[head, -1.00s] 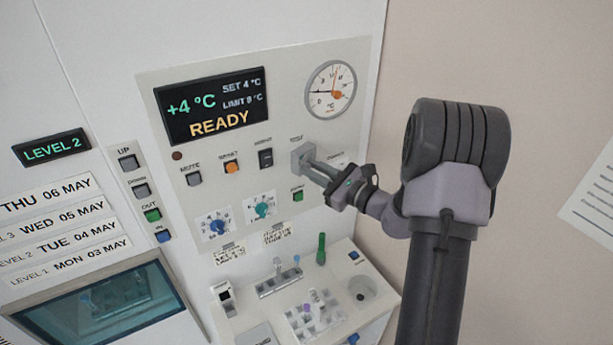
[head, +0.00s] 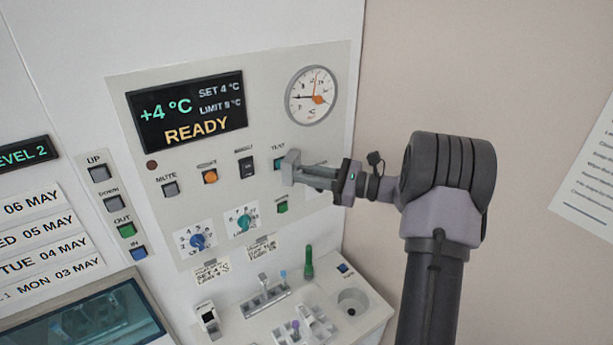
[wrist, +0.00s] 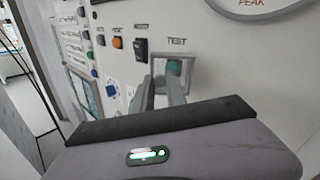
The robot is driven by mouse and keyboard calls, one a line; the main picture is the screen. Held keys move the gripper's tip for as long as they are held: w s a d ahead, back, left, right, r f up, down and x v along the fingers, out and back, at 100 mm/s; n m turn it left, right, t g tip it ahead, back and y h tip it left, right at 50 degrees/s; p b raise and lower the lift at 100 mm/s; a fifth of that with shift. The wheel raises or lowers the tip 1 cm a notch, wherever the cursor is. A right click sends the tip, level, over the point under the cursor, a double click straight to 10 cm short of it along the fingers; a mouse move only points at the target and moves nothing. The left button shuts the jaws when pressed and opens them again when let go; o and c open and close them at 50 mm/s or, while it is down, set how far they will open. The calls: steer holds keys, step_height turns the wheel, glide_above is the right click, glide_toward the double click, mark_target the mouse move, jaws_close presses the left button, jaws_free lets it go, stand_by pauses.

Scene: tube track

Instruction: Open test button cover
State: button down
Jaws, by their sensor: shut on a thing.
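The teal test button (head: 279,164) is partly visible on the control panel, under the TEST label. In the wrist view the button (wrist: 174,68) shows inside a pale square surround. The grey test button cover (head: 291,163) stands out from the panel at the button's right side, swung away from its face. My gripper (head: 302,174) is shut on the cover, coming in from the right. Its fingers hide part of the cover, so the exact grip and hinge cannot be made out.
A black switch (head: 247,167) and an orange button (head: 210,176) lie to the left. A green button (head: 282,207) sits just below my gripper. The round gauge (head: 312,95) is above. A shelf with tube racks (head: 265,297) juts out below.

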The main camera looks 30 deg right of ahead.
steer(key=shift+r, duration=0.1)
steer(key=c, duration=1.3)
jaws_free()
steer(key=shift+c, duration=0.2)
steer(key=shift+r, duration=0.35)
steer(key=s+a+r+b, duration=0.1)
steer(key=s+a+r, duration=0.1)
steer(key=s, duration=0.5)
steer(key=s+a+r+b, duration=0.1)
steer(key=s+a+r, duration=0.1)
steer(key=s, duration=0.6)
steer(key=shift+a, duration=0.9)
steer(key=shift+r, duration=0.1)
